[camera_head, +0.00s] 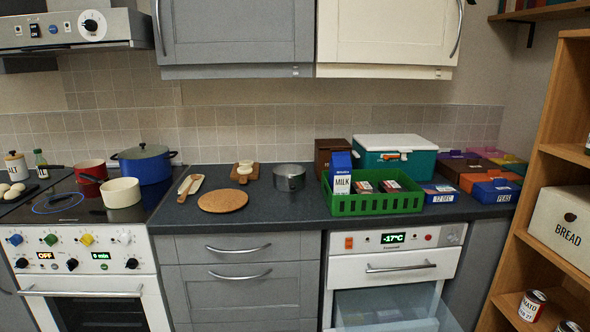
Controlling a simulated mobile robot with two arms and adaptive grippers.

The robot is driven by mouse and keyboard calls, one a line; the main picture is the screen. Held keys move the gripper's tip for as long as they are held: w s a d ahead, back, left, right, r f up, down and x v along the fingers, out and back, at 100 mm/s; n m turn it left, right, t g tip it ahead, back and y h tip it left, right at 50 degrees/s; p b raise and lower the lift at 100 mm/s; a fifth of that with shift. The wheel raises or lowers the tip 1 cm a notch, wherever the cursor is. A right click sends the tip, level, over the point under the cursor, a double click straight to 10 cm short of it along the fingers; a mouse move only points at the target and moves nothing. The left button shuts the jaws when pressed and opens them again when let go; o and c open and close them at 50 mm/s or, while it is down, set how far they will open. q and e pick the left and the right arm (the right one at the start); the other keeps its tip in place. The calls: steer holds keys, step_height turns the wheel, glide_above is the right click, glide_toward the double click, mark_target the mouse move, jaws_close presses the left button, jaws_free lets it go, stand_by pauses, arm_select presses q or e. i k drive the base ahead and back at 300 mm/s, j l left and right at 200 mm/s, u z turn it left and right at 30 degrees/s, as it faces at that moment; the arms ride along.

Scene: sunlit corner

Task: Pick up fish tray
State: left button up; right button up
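No thing that I can clearly tell as a fish tray shows. A green crate (375,207) on the counter holds a blue and white milk carton (341,175) and two small dark packs with red and white on them, a left pack (363,187) and a right pack (391,186); I cannot read what these are. Below the counter, the freezer (393,238) reads -17°C. A pale translucent freezer drawer (385,305) is pulled out at the bottom; its contents are unclear and cut by the picture's edge. Neither of my grippers is in view.
A blue dated box (440,194), a teal cool box (396,156) and several coloured boxes stand at the right. A steel pot (289,178) and a round cork mat (223,201) sit mid-counter. Pots stand on the hob at left. A wooden shelf (541,160) bounds the right.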

mark_target(444, 193)
steer(key=z, duration=1.15)
